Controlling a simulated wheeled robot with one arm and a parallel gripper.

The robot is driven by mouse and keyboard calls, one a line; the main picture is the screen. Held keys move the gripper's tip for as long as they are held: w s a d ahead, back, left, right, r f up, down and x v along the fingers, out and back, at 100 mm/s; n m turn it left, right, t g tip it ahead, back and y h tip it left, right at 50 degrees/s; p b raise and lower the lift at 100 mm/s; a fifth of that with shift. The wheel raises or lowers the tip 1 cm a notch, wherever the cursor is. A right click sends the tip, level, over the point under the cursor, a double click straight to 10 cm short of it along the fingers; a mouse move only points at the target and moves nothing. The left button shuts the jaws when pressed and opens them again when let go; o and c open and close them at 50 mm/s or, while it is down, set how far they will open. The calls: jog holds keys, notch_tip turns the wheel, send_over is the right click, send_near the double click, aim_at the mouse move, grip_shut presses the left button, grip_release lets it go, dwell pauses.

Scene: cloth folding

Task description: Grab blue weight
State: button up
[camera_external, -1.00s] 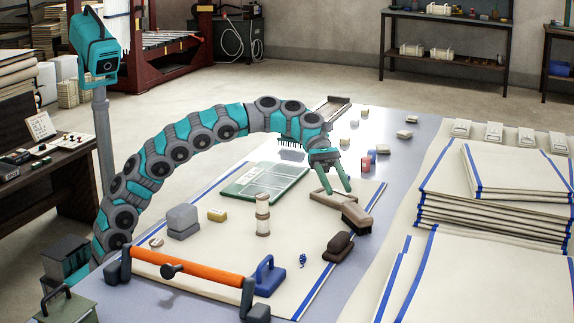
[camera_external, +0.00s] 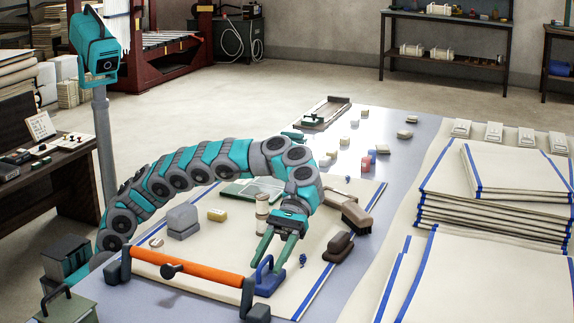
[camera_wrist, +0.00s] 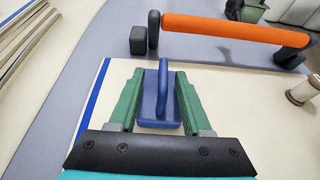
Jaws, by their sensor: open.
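An orange bar (camera_external: 190,267) on dark feet stands left of the weight. A dark brown block (camera_external: 338,246) and a small blue coil (camera_external: 302,260) lie to the right. A cream spool (camera_external: 262,215) stands behind my gripper. Stacked cloths (camera_external: 490,215) lie at the right.

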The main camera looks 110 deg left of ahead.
aim_at(262, 267)
jog(key=x, duration=0.3)
jog(key=shift+s+d+r, duration=0.2)
jog(key=shift+s+d, duration=0.05)
jog(key=shift+d+f+p, duration=0.3)
jog(key=shift+d, duration=0.15)
jog(key=shift+c, duration=0.3)
grip_shut()
jog(key=shift+r, duration=0.1)
dwell(0.4)
